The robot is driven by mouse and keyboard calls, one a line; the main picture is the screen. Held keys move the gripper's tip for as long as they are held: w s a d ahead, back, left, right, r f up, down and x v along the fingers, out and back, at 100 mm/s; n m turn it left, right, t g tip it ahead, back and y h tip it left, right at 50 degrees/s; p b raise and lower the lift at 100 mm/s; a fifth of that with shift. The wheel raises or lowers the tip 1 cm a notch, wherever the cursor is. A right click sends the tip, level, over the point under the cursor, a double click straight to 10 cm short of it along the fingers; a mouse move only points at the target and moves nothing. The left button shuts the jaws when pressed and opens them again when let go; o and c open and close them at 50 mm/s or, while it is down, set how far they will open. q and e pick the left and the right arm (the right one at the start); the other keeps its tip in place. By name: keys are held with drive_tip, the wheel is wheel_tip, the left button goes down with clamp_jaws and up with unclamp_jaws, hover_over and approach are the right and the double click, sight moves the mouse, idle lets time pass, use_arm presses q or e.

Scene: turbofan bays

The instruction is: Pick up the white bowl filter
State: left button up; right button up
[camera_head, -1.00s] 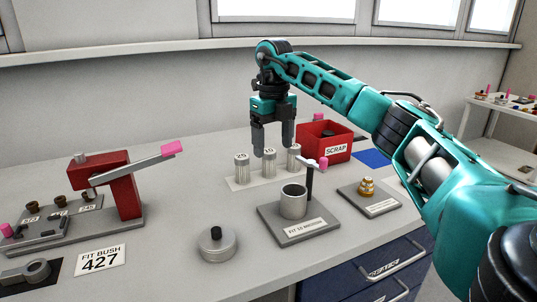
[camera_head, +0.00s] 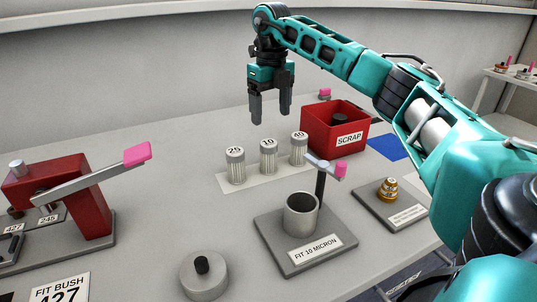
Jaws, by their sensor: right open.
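Three pale ribbed filter cylinders with numbered caps stand upright on a white strip: one marked 25 (camera_head: 235,168), one marked 10 (camera_head: 268,158) and one that seems marked 40 (camera_head: 299,149). A grey metal bowl (camera_head: 301,216), open at the top, stands on a plate labelled FIT 10 MICRON (camera_head: 270,240). My right gripper (camera_head: 270,118) points down with its two fingers apart and empty. In the picture it is just above the filters, touching none; its exact depth over the bench is hard to tell. My left gripper is not in view.
A red SCRAP bin (camera_head: 320,140) stands behind and right of the filters. A post with a pink-tipped lever (camera_head: 340,170) rises behind the bowl. A brass part (camera_head: 388,190) sits on a plate at right. A round grey lid (camera_head: 204,278) lies in front. A red lever press (camera_head: 80,180) stands left.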

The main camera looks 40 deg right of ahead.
sight(269, 143)
drive_tip(key=f, duration=0.7)
drive_tip(key=f+b, duration=0.1)
drive_tip(key=f, duration=0.3)
drive_tip(key=shift+a+f, duration=0.15)
drive_tip(key=shift+a, duration=0.15)
drive_tip(key=c, duration=1.2)
drive_tip(key=shift+c, duration=0.2)
drive_tip(key=shift+r, duration=0.2)
